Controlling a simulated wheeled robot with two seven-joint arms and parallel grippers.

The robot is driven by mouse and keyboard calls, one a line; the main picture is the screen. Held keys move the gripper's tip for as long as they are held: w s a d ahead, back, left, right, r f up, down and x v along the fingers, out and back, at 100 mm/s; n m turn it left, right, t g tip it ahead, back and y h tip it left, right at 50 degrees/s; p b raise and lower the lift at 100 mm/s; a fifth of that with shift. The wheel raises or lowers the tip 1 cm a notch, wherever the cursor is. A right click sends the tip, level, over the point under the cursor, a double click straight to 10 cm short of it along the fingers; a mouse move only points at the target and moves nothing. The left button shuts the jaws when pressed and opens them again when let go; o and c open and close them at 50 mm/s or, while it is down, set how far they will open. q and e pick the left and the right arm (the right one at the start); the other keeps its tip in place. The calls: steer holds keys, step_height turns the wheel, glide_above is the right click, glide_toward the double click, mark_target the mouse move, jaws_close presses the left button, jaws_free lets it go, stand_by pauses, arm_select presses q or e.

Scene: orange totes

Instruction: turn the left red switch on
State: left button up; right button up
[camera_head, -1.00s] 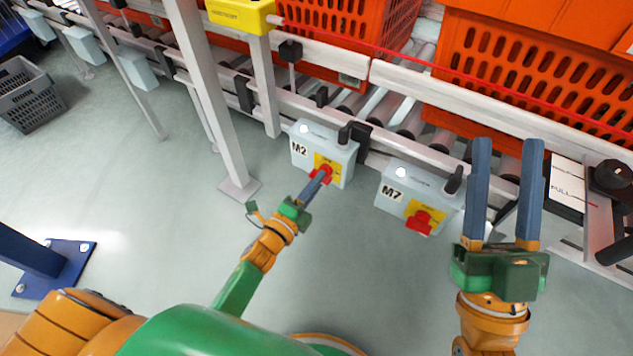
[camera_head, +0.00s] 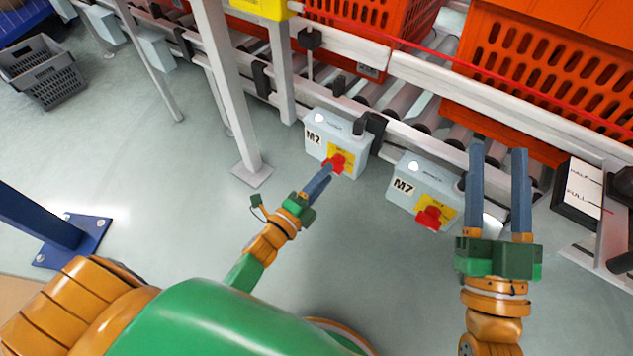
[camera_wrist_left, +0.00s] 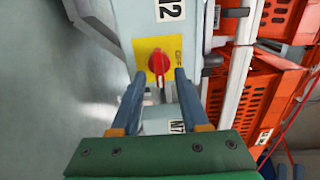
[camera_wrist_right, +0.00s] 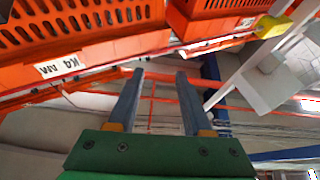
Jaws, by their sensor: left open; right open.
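The left red switch (camera_head: 337,162) is a red knob on a yellow plate on the front of the grey-blue box (camera_head: 318,148) labelled M2. It also shows in the left wrist view (camera_wrist_left: 159,63), just beyond and between the two fingertips. My left gripper (camera_head: 328,172) is open in front of this switch; in the left wrist view its fingers (camera_wrist_left: 158,78) stand apart with nothing held. In the head view the fingertips overlap the knob's lower edge, and I cannot tell if they touch it. My right gripper (camera_head: 498,148) is open and empty; its fingers (camera_wrist_right: 160,75) also show in the right wrist view.
A second box (camera_head: 410,200) labelled M7 with its own red switch (camera_head: 430,217) hangs to the right. Roller conveyor rails (camera_head: 400,133) and orange totes (camera_head: 555,70) lie behind. A white post (camera_head: 228,95) stands left of M2. The floor in front is clear.

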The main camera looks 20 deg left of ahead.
arm_select(q)
steer(key=p+v, duration=0.1)
steer(key=v, duration=0.4)
steer(key=shift+r, duration=0.15)
arm_select(e)
step_height(320, 180, down, 8)
steer(key=w+g+h, duration=0.2)
steer(key=g, duration=0.2)
steer(key=shift+d+f+m+g, duration=0.15)
steer(key=shift+d+m+g, duration=0.15)
steer(key=shift+d+g, duration=0.1)
